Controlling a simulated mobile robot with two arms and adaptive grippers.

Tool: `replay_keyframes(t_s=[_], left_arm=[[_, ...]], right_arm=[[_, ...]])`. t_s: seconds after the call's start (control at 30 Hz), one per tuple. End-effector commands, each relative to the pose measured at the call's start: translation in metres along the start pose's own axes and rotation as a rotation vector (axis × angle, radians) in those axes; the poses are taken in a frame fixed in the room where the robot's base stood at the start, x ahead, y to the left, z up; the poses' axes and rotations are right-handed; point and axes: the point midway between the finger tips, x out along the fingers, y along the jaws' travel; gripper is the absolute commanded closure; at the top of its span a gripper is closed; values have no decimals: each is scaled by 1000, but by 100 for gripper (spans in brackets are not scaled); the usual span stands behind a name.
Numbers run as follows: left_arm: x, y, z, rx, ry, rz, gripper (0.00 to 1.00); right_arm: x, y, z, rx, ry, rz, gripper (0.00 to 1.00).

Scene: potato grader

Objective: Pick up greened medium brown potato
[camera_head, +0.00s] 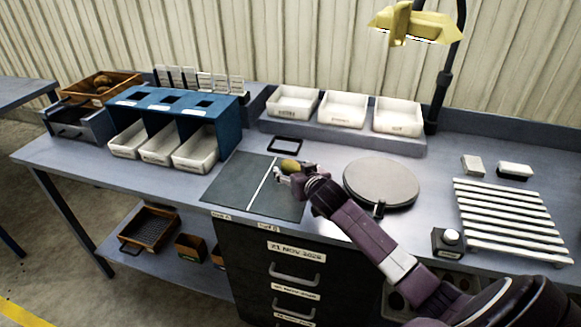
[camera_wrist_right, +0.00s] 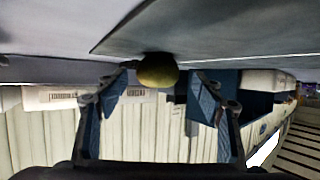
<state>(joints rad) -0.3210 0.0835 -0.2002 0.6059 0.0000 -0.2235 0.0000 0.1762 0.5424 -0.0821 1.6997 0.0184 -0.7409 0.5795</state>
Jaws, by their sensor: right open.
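The potato (camera_head: 291,164) is a small yellow-brown lump on the dark mat (camera_head: 233,184), right of its white line near the back right corner. In the right wrist view, which is upside down, the potato (camera_wrist_right: 158,70) looks olive green and lies on the grey surface. My right gripper (camera_head: 282,174) is low over the mat, right at the potato and partly in front of it. In the wrist view its blue-padded fingers (camera_wrist_right: 157,88) are spread wide. The potato shows between the tips with a gap on each side. My left gripper is not in view.
A blue stand (camera_head: 225,112) with white bins is at left. A small black frame (camera_head: 285,143) lies behind the potato. White trays (camera_head: 343,108) stand at the back, and a slatted rack (camera_head: 510,220) is at right.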

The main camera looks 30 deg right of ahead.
Motion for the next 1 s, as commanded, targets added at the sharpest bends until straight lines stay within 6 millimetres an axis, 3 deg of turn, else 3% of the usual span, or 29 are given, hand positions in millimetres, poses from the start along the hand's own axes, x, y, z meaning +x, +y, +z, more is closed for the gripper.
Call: replay_keyframes(t_s=[0.1,0.23,0.6,1.0], left_arm=[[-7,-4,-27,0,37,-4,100],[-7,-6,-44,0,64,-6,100],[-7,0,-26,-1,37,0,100],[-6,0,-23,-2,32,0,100]], right_arm=[[15,3,-2,-1,-2,2,38],[29,2,-1,0,-1,1,38],[36,2,0,-1,-1,0,39],[35,2,0,-1,-1,0,83]])
